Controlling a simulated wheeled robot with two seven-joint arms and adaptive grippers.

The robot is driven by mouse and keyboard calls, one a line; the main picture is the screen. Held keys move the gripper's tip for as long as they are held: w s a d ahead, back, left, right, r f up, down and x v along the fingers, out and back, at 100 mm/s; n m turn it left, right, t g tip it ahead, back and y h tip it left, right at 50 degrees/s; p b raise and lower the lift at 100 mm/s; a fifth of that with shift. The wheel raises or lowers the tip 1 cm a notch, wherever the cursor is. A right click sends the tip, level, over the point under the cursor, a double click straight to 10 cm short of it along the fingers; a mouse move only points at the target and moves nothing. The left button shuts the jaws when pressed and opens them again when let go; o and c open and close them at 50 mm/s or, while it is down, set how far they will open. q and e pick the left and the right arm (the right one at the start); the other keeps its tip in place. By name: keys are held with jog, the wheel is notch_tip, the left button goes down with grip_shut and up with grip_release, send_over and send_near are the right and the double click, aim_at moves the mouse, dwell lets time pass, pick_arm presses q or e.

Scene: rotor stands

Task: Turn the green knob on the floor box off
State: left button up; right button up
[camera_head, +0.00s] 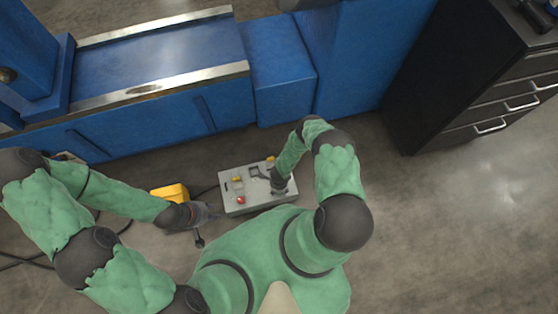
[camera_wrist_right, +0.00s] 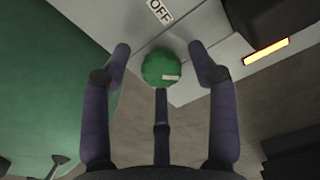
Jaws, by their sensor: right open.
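The grey floor box (camera_head: 230,205) lies on the floor in the middle of the head view, with several small buttons on top. The green knob (camera_wrist_right: 158,66) is round with a pale mark near its lower right edge. It sits between the spread fingers of my right gripper (camera_wrist_right: 160,58), which is open, with no clear contact visible. An OFF label (camera_wrist_right: 160,10) shows on the box just above the knob. In the head view my right gripper (camera_head: 279,184) covers the box's right end and hides the knob. My left gripper (camera_head: 206,215) is left of the box; its fingers are unclear.
A yellow object (camera_head: 170,191) lies beside my left gripper. A blue machine (camera_head: 160,125) stands behind the box. A black drawer cabinet (camera_head: 440,90) stands at the right. Dark cables (camera_head: 30,262) lie on the floor at left. The floor at lower right is clear.

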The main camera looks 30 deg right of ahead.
jog(key=c, duration=1.1)
